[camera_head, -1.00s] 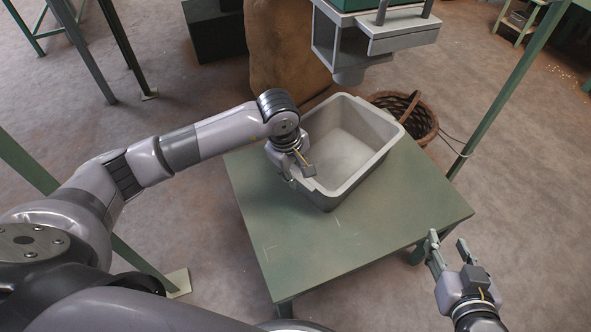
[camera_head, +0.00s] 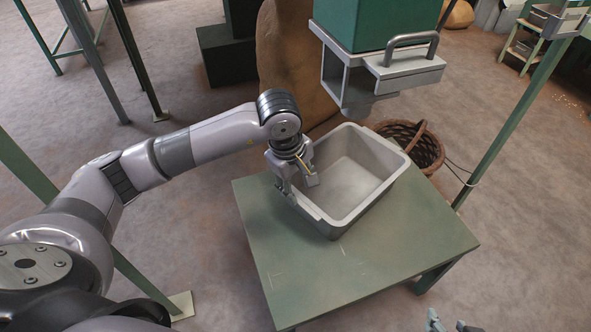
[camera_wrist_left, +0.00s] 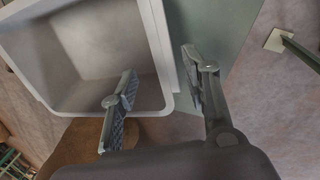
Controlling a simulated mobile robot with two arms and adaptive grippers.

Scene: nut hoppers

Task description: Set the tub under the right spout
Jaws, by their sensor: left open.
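The grey tub (camera_head: 345,222) stands upright on the green table (camera_head: 390,262), toward its far edge. A grey spout (camera_head: 345,90) under a green hopper (camera_head: 378,25) hangs above and behind the tub in the head view; no second spout shows. My left gripper (camera_head: 300,188) is open at the tub's left rim. In the left wrist view, one finger reaches over the tub's inside (camera_wrist_left: 85,45) and the other is outside its wall, with gaps to the wall. Only the fingertips of my right gripper (camera_head: 451,325) show at the bottom edge, apart and empty.
A wicker basket (camera_head: 425,150) stands on the floor behind the table, and a brown sack (camera_head: 287,65) stands behind the tub. A green post (camera_head: 510,110) rises right of the table. The table's front is bare, with faint corner marks.

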